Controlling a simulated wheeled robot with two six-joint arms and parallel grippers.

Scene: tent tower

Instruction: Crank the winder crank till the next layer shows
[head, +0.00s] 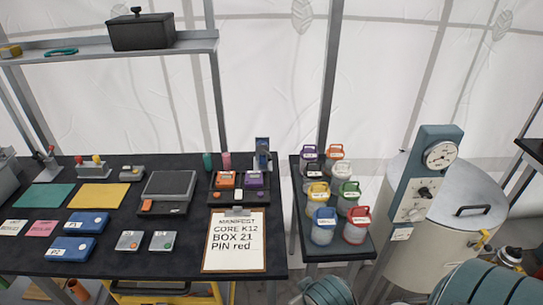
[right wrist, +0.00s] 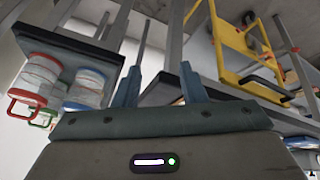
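I cannot make out a winder crank for certain in either view. A tall pale drum (head: 432,255) stands at the right of the head view, with a teal-topped panel carrying a round dial (head: 440,155) and a small black knob (head: 424,192). A yellow fitting (head: 483,240) is on the drum's right side. My right gripper (right wrist: 158,88) shows in the right wrist view with its two fingers apart and nothing between them. My left gripper is not in view.
A dark bench (head: 120,285) holds coloured mats, blue boxes, a scale (head: 170,187) and a manifest clipboard (head: 235,240). A small stand (head: 310,250) holds several lidded jars. A shelf (head: 95,45) carries a black box (head: 141,31). A yellow frame (right wrist: 240,45) shows in the wrist view.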

